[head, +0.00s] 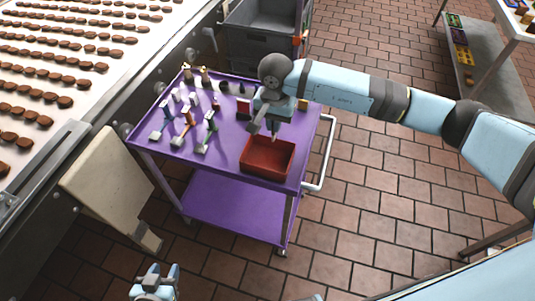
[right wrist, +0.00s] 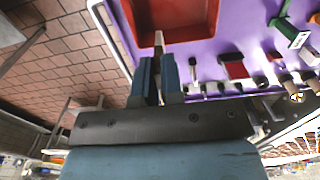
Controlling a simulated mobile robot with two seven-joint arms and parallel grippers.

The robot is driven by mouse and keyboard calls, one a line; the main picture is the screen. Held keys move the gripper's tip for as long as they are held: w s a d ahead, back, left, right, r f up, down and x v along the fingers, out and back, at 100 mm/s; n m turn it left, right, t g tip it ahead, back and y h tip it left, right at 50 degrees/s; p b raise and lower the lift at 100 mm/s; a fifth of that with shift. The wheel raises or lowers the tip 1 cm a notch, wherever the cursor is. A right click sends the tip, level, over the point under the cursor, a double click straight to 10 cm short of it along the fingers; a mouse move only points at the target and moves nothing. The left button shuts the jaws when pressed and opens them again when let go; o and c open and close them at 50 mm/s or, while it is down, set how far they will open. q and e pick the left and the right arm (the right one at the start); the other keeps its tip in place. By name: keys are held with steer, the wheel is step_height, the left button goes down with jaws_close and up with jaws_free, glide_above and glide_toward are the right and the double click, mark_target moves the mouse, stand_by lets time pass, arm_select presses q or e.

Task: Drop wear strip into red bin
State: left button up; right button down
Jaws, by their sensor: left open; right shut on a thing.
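The red bin (head: 267,157) sits on the front right part of the purple cart top; its floor looks empty in the head view. In the right wrist view the bin (right wrist: 172,15) is ahead of the fingertips. My right gripper (head: 266,124) is above the bin's back edge, pointing down. Its fingers (right wrist: 158,62) are shut on a thin, pale strip, the wear strip (right wrist: 158,38), whose tip sticks out toward the bin. Most of the strip is hidden between the fingers. My left gripper (head: 156,281) is open and empty at the bottom of the head view, away from the cart.
Several small tools and parts (head: 187,118) stand on the left and back of the purple cart (head: 225,160). A conveyor (head: 60,60) with rows of brown biscuits runs along the left. Grey crates (head: 265,22) stand behind.

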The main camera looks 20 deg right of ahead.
step_height(320, 180, down, 3)
steer(key=shift+f+b, duration=0.2)
steer(key=shift+b, duration=0.2)
steer(key=shift+f, duration=0.7)
steer(key=c, duration=1.2)
jaws_free()
steer(key=shift+r, duration=0.15)
step_height(320, 180, up, 12)
steer(key=b, duration=0.2)
steer(key=shift+r+b, duration=0.1)
steer(key=shift+b, duration=0.2)
steer(key=shift+r, duration=0.7)
